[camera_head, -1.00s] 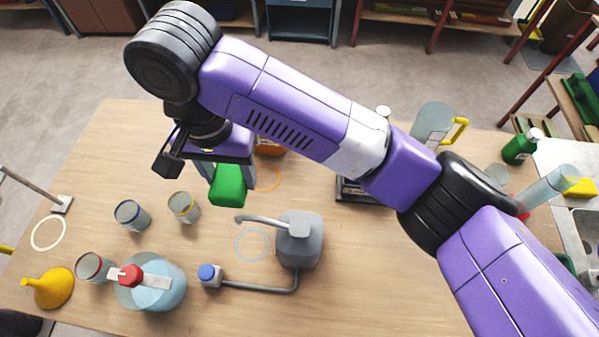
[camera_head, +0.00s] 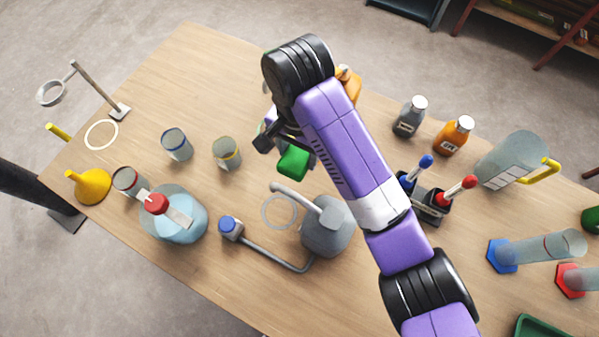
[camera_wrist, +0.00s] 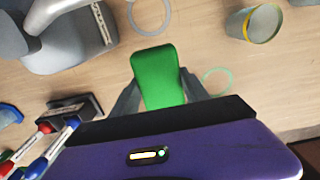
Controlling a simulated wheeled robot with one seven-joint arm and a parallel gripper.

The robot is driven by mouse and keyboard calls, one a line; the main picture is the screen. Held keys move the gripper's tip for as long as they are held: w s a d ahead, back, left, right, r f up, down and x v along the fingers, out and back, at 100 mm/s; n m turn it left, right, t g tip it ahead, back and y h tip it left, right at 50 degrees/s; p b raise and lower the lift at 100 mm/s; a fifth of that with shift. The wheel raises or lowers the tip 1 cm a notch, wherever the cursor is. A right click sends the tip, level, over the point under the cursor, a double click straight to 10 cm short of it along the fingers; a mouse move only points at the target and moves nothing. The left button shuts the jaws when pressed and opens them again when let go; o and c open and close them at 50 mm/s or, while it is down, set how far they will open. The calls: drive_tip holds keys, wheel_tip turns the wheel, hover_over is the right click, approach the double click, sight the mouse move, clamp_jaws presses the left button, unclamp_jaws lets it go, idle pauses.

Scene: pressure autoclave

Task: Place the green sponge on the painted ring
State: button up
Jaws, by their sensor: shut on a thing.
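The green sponge (camera_head: 293,163) is held in my gripper (camera_head: 283,152), above the table. In the wrist view the sponge (camera_wrist: 157,72) sits between the two fingers of my gripper (camera_wrist: 160,95). A thin pale green ring (camera_wrist: 217,80) lies on the table just right of the sponge in the wrist view; I cannot make it out in the head view. A grey ring (camera_head: 264,211) lies beside the grey bottle and also shows in the wrist view (camera_wrist: 131,16). A white ring (camera_head: 86,135) lies at the table's left. The sponge is over none of them in the wrist view.
A grey spouted bottle (camera_head: 328,228) stands close to the sponge. Glass jars (camera_head: 227,155) and (camera_head: 177,147), a blue flask (camera_head: 178,222) and a yellow funnel (camera_head: 92,186) stand left. A marker holder (camera_head: 430,208) and reagent bottles (camera_head: 453,137) stand right. The upper left tabletop is clear.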

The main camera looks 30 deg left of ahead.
sight(299, 164)
wheel_tip(299, 164, down, 5)
drive_tip(key=shift+b, duration=0.45)
drive_tip(key=shift+f+p, duration=0.3)
drive_tip(key=shift+f, duration=2.25)
drive_tip(key=shift+f, duration=0.15)
drive_tip(key=o, duration=1.2)
